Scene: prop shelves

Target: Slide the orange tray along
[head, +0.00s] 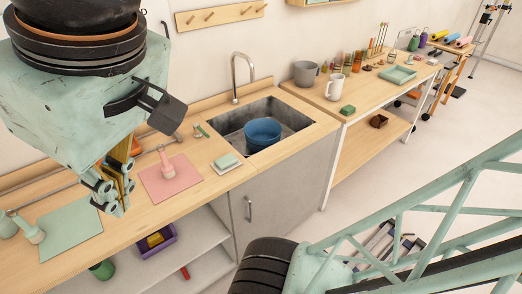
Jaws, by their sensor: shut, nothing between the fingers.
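My gripper (118,205) hangs at the left of the head view, pointing down over the wooden counter, with its fingers together and empty. An orange piece (135,146) shows behind my gripper, towards the back of the counter. It may be the orange tray, but my gripper and arm hide most of it, so its outline cannot be told. My gripper appears nearer the camera than this piece. I cannot tell whether they touch.
A pink mat (158,190) with a pink bottle lies right of my gripper, a green mat (70,235) left of it. Further right are a white-and-green block (226,163) and a sink holding a blue basin (262,133). An open shelf below holds a purple crate (153,252).

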